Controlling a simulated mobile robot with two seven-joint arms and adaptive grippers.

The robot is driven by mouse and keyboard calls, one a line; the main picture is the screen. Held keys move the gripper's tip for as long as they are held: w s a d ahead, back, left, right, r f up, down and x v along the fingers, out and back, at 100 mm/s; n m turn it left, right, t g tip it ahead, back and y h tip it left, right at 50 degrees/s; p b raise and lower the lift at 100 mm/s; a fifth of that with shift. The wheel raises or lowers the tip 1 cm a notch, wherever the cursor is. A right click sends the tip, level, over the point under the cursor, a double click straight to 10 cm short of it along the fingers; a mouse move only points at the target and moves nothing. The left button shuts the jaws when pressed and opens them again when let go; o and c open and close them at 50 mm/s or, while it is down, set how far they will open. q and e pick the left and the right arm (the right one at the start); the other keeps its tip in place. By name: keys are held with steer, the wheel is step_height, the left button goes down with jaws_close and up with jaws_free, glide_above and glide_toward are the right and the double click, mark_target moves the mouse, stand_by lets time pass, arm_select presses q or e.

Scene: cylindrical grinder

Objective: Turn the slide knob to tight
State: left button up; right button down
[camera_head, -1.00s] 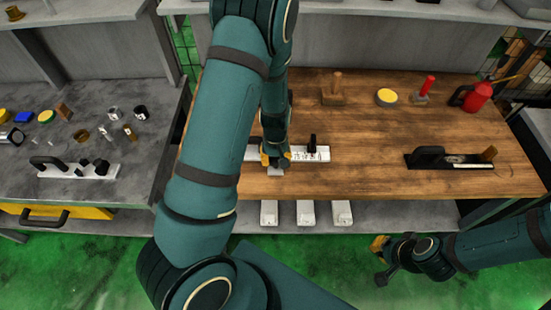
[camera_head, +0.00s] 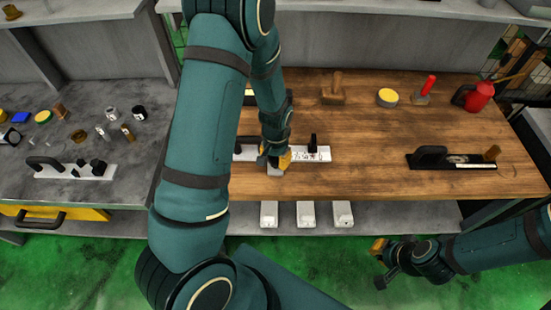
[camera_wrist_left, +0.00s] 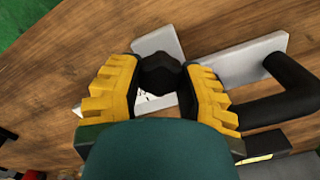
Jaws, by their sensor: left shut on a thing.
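A white plate with black fittings (camera_head: 318,155) lies on the wooden bench, with a dark handle at its left and a small upright black piece near its right. In the left wrist view, a black lobed knob (camera_wrist_left: 160,75) sits between the yellow fingers of my left gripper (camera_wrist_left: 165,90). The fingers are closed on it. In the head view, my left gripper (camera_head: 274,163) covers the knob over the white plate. My right gripper (camera_head: 382,262) hangs low at the right, off the bench, away from the plate; its finger opening is unclear.
A black plate with a handle (camera_head: 430,157) lies at the right of the wooden bench. A yellow-topped tin (camera_head: 387,97) and a red can (camera_head: 478,97) stand at the back. A similar white plate (camera_head: 75,171) lies on the grey bench at the left.

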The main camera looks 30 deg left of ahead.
arm_select(q)
steer(key=shift+d, duration=0.1)
stand_by(0.4)
steer(key=o, duration=1.2)
